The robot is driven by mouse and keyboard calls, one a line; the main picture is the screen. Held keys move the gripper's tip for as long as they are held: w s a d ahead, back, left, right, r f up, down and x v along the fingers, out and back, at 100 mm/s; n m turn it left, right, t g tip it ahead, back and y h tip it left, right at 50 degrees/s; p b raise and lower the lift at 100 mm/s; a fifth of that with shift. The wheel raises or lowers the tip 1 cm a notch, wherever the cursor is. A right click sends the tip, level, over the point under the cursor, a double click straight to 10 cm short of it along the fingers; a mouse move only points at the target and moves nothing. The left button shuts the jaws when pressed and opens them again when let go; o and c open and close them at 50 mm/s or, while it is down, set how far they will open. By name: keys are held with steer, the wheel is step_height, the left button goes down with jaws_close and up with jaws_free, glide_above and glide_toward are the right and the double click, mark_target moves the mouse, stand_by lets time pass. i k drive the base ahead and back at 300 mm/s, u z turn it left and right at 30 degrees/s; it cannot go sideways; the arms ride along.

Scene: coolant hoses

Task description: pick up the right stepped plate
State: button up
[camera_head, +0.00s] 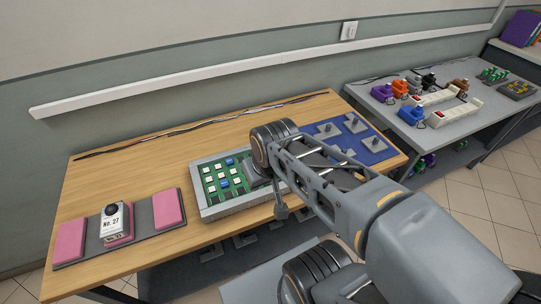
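A blue mat (394,159) lies at the right end of the wooden table. Several small grey plates with dark knobs rest on it, among them a back-left plate (325,131) and a back-right plate (355,126). A front-right plate (376,144) is also visible. The front-left part of the mat is partly hidden by my arm. Which of these is the stepped plate I cannot tell for sure. My gripper (258,176) points down by the right side of a green board in a grey tray, left of the mat. Its fingers are mostly hidden, so their opening is unclear.
The grey tray (208,215) holds the green board (225,178) with white and blue blocks. Cables run along the table's back edge. A grey table (440,137) with colored parts stands right.

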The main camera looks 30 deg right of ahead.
mark_target(327, 131)
steer(key=k, duration=1)
steer(key=z, duration=1.95)
steer(key=i, duration=1.05)
steer(key=u, duration=1.8)
steer(key=i, duration=0.5)
steer(key=u, duration=0.05)
